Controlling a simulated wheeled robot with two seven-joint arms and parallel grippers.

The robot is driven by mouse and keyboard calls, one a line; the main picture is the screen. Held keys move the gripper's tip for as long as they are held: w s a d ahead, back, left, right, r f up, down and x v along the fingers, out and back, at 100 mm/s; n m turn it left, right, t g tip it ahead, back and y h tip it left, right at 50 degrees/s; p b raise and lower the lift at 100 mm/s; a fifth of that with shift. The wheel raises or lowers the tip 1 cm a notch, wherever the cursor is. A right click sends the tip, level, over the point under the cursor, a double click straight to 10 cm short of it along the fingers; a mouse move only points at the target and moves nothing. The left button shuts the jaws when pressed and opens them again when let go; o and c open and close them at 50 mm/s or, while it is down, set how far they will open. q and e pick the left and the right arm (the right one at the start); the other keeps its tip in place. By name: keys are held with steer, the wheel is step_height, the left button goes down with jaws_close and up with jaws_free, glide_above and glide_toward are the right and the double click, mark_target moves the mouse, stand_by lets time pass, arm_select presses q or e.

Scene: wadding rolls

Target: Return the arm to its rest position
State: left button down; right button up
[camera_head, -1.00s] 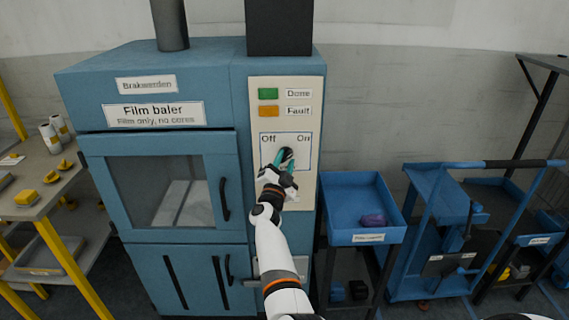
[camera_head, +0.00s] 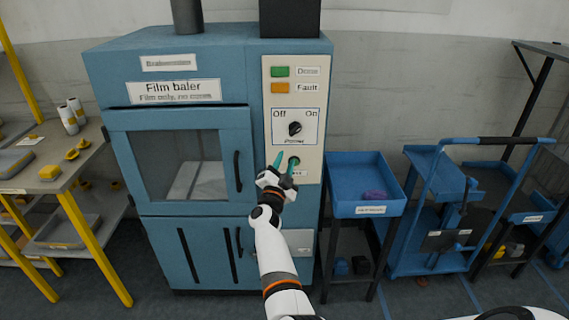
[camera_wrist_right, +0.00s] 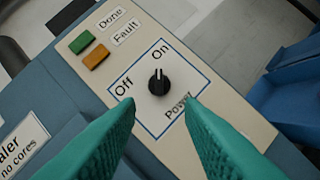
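My right gripper (camera_head: 284,163) is in front of the baler's control panel (camera_head: 312,153), below the power knob (camera_head: 295,129). Its two teal fingers are apart with nothing between them. In the right wrist view, the black knob (camera_wrist_right: 158,83) stands clear ahead of the open fingers (camera_wrist_right: 158,103), and its pale mark points toward "On". In the head view, the fingertips overlap a lower round control on the panel, which is partly hidden. My left gripper is not in view.
The blue film baler (camera_head: 222,115) has its window door closed. A blue tray stand (camera_head: 358,191) with a purple item is on the right, beside a blue cart (camera_head: 437,240). A shelf table (camera_head: 40,180) with yellow legs stands at left. Some floor is clear in front.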

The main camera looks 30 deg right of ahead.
steer(key=s+a+f+n+t+y, duration=0.1)
steer(key=a+f+n+y, duration=0.35)
steer(key=f, duration=0.45)
steer(key=s+a+f+n+t+y, duration=0.15)
steer(key=a+f+n+y, duration=0.3)
steer(key=f, duration=0.55)
steer(key=s+a+f+n+g+y, duration=0.2)
steer(key=s+a+f+n+y, duration=0.1)
steer(key=s+f, duration=0.55)
steer(key=s+a+f+n+g+y, duration=0.25)
steer(key=s+f, duration=0.35)
steer(key=f, duration=0.6)
steer(key=s+a+f+n+g+y, duration=0.1)
steer(key=s+a+f+n+g, duration=0.15)
steer(key=s+f, duration=0.6)
steer(key=s+a+f+n+g, duration=0.1)
steer(key=s+f+n+g, duration=0.3)
steer(key=s, duration=0.8)
steer(key=s+f+g, duration=0.2)
steer(key=s+f, duration=0.1)
steer(key=s, duration=0.8)
steer(key=s+f+g, duration=0.2)
steer(key=s+f, duration=0.1)
steer(key=s, duration=0.9)
steer(key=shift+d+n, duration=0.3)
steer(key=shift+d, duration=0.05)
steer(key=shift+s+f+g, duration=0.1)
steer(key=shift+g, duration=0.15)
